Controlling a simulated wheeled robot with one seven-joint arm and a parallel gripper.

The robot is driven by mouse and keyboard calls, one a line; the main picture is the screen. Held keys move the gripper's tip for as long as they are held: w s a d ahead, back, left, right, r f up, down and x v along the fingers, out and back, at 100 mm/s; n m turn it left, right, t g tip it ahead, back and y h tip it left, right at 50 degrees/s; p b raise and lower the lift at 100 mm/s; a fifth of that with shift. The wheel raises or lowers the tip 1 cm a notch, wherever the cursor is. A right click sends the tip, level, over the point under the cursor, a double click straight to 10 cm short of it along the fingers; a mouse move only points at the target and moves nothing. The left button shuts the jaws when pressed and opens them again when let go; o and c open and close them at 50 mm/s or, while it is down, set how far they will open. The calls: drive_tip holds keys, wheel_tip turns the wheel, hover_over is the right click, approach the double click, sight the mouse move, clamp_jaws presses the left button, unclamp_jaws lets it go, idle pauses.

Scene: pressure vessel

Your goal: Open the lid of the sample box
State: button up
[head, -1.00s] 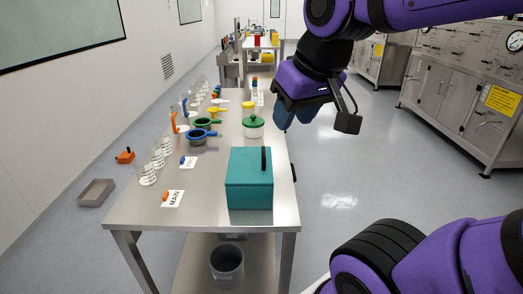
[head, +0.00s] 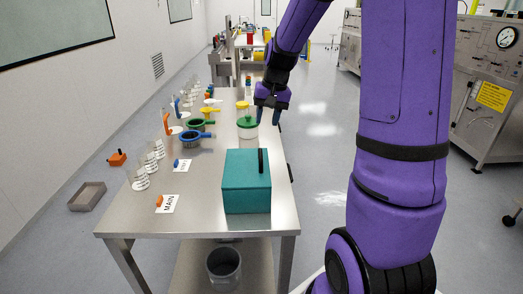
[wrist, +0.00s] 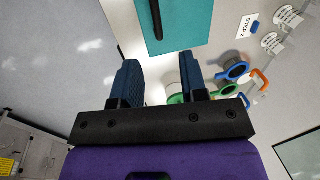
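The sample box (head: 246,190) is a teal box with a closed lid, standing on the front right part of the steel table. A dark upright handle (head: 262,161) sits near the right side of its top. In the wrist view the box (wrist: 185,25) shows at the top, with the dark handle (wrist: 156,18) on it. My gripper (head: 270,118) points down behind the box, by the table's right edge and close to the green-lidded jar. In the wrist view my gripper (wrist: 158,65) has its two blue fingers apart with nothing clearly between them. The gripper does not touch the box.
The green-lidded jar (head: 247,126) stands just behind the box, with a yellow-lidded jar (head: 242,107) beyond it. Blue (head: 190,138) and green (head: 197,124) handled rings, glass beakers (head: 138,180) and label cards (head: 167,204) line the left side. The table front (head: 200,222) is clear.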

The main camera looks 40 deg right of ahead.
sight(261, 153)
drive_tip(key=f, duration=0.4)
drive_tip(key=w+f, duration=0.1)
drive_tip(key=f, duration=0.3)
drive_tip(key=w+f, duration=0.1)
drive_tip(key=f, duration=0.3)
drive_tip(key=shift+a, duration=0.3)
drive_tip(key=shift+c, duration=0.2)
clamp_jaws()
